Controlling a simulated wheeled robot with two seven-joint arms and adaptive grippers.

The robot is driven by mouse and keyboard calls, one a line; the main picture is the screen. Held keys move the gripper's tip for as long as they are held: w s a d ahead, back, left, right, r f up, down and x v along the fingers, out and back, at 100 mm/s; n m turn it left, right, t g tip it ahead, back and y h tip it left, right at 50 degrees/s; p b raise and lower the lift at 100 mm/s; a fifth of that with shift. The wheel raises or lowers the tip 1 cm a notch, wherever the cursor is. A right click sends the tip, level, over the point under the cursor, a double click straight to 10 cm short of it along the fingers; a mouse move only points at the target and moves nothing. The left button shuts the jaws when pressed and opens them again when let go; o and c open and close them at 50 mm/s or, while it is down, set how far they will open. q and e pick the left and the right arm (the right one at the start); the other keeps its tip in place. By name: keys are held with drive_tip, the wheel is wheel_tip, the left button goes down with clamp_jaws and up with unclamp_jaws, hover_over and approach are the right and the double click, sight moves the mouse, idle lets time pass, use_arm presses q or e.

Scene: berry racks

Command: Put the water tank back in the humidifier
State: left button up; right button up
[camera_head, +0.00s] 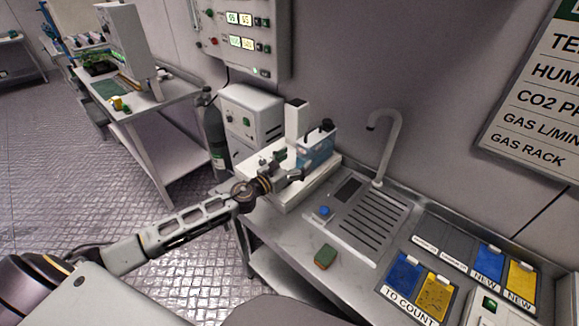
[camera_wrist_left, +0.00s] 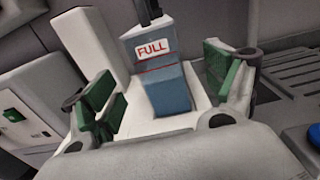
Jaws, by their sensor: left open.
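The water tank (camera_head: 318,151) is a blue, see-through box with a dark handle on top. It is at the white humidifier (camera_head: 272,196), beside its white upright block (camera_head: 297,118). In the left wrist view the tank (camera_wrist_left: 168,92) stands between my fingers, with a red-and-white FULL label and a red line. I cannot tell whether it is fully seated. My left gripper (camera_head: 291,166) reaches the humidifier from the left. In the wrist view the left gripper (camera_wrist_left: 165,92) is open, green pads on both sides of the tank, with gaps. My right gripper is not in view.
A sink (camera_head: 368,222) with a tap (camera_head: 388,140) lies right of the humidifier. A sponge (camera_head: 325,256) is on the counter's front edge. Blue and yellow cards (camera_head: 403,273) lie at the right. A grey cabinet (camera_head: 250,118) and gas cylinder (camera_head: 213,130) stand behind left.

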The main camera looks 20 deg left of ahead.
use_arm(q)
drive_tip(key=shift+s+a, duration=0.15)
drive_tip(key=shift+s, duration=0.2)
drive_tip(key=shift+s+f, duration=0.1)
drive_tip(key=shift+s, duration=0.15)
drive_tip(key=shift+s+a, duration=0.3)
drive_tip(key=shift+s, duration=0.45)
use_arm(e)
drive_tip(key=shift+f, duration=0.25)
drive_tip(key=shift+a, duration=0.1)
